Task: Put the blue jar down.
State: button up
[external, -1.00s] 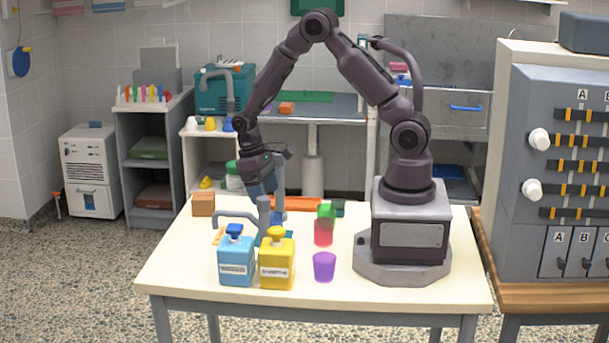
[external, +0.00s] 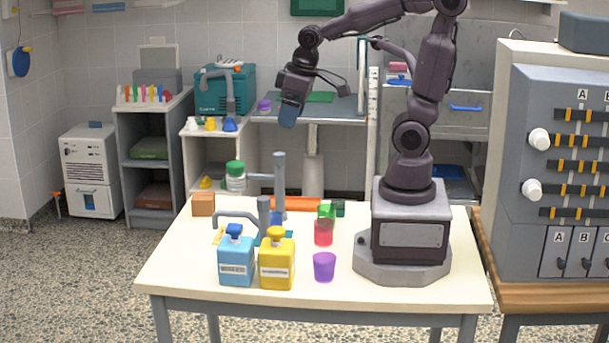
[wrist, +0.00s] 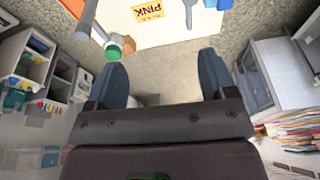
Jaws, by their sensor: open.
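My gripper (external: 288,114) is raised high above the back of the table, holding nothing. In the wrist view its two fingers (wrist: 163,68) stand wide apart with only floor between them. I cannot single out a blue jar for certain. A small blue thing (external: 248,240) shows partly behind the dispensers on the table, mostly hidden. A blue dispenser bottle (external: 236,262) stands upright at the table's front left. A pale jar with a green lid (external: 235,176) stands at the table's back; its lid also shows in the wrist view (wrist: 112,52).
A yellow dispenser (external: 276,264) stands beside the blue one. A purple cup (external: 324,267) and a red cup (external: 323,234) stand to its right. Grey posts with side arms (external: 279,185) rise among them. A brown block (external: 203,204) sits at back left. The table's (external: 420,295) front right is clear.

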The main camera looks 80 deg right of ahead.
jog(key=s+a+r+t, duration=0.2)
jog(key=s, duration=0.4)
jog(key=shift+r+n+t, duration=0.4)
jog(key=shift+s, duration=0.1)
dwell(0.6)
